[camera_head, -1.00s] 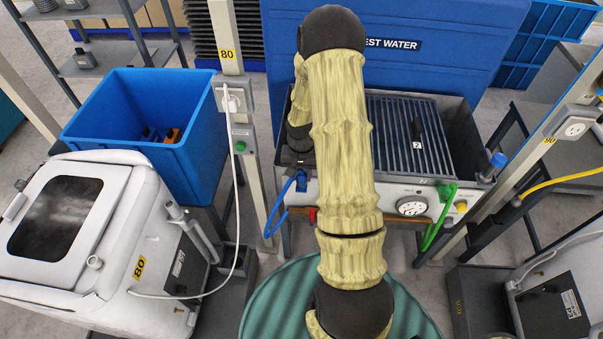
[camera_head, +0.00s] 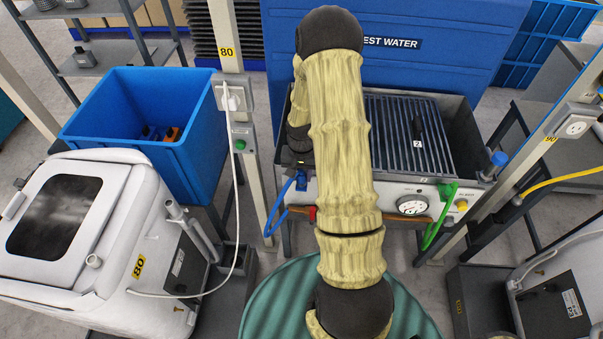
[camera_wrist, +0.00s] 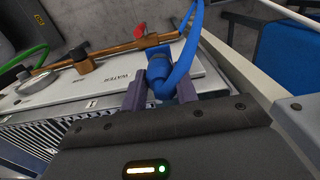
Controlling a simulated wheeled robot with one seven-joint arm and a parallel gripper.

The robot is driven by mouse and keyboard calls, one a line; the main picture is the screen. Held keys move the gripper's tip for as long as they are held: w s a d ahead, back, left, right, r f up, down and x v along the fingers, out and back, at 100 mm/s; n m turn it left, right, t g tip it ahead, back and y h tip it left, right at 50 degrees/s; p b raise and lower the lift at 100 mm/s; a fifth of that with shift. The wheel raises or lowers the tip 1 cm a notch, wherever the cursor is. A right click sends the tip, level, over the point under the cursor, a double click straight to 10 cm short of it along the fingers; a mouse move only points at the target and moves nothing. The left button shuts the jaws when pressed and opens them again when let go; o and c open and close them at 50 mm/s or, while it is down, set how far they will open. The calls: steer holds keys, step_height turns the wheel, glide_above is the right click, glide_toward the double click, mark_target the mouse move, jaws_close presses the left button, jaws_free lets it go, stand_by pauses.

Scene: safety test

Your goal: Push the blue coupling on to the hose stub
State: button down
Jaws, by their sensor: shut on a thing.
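The blue coupling (camera_wrist: 159,70) is between the two purple fingers of my gripper (camera_wrist: 161,88) in the wrist view, and the fingers are shut on it. A blue hose (camera_wrist: 184,52) runs up from it. In the head view the coupling (camera_head: 301,181) is small, at the left end of the test bench's front panel (camera_head: 385,190), just left of my arm. My gripper is mostly hidden there behind my arm. I cannot make out the hose stub in either view, and cannot tell how far the coupling sits on it.
A brass pipe (camera_wrist: 118,47) with a red valve handle (camera_wrist: 145,39) runs along the panel near my gripper. A pressure gauge (camera_head: 412,206) and green hose (camera_head: 436,225) are to the right. A blue crate (camera_head: 190,150) and white cabinet (camera_head: 120,235) stand left.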

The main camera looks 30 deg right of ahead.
steer(key=shift+f, duration=0.15)
steer(key=c, duration=1)
jaws_free()
step_height(320, 180, up, 17)
steer(key=b, duration=0.1)
steer(key=shift+r, duration=0.2)
steer(key=s+a+r+n+t, duration=0.2)
steer(key=s+a+n, duration=0.4)
steer(key=s+a, duration=0.6)
steer(key=shift+s+a+r+n+t+p, duration=0.25)
steer(key=shift+a+r+n+p, duration=0.2)
steer(key=shift+a+r, duration=0.35)
